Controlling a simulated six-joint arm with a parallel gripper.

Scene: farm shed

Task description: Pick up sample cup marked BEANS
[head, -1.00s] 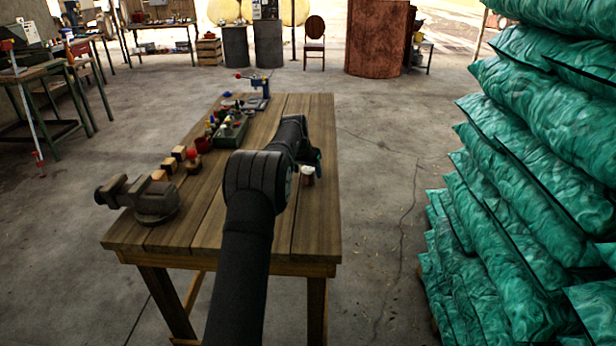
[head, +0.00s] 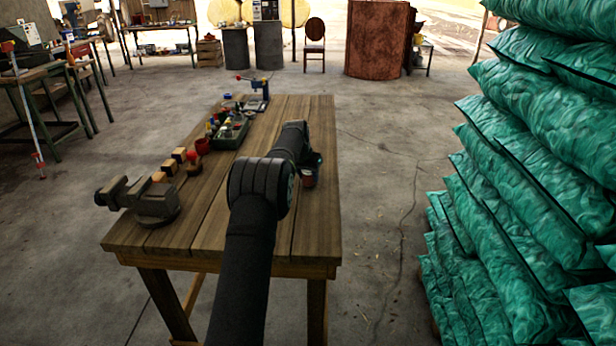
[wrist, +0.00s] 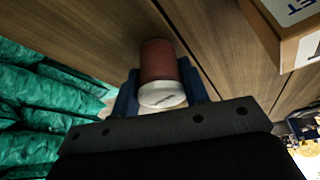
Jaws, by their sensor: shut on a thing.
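A sample cup with a reddish-brown body and a pale lid (wrist: 160,75) sits between the blue fingers of my gripper (wrist: 158,95) in the wrist view. My gripper is shut on it. The mark on the lid is too small and dark to read. In the head view the cup (head: 308,179) shows in part near the right side of the wooden table (head: 225,235), and my arm hides most of my gripper. I cannot tell whether the cup touches the table.
A vise (head: 145,200) stands at the table's front left. A cardboard box (wrist: 290,35) is close by in the wrist view. Green sacks (head: 530,150) are stacked right of the table.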

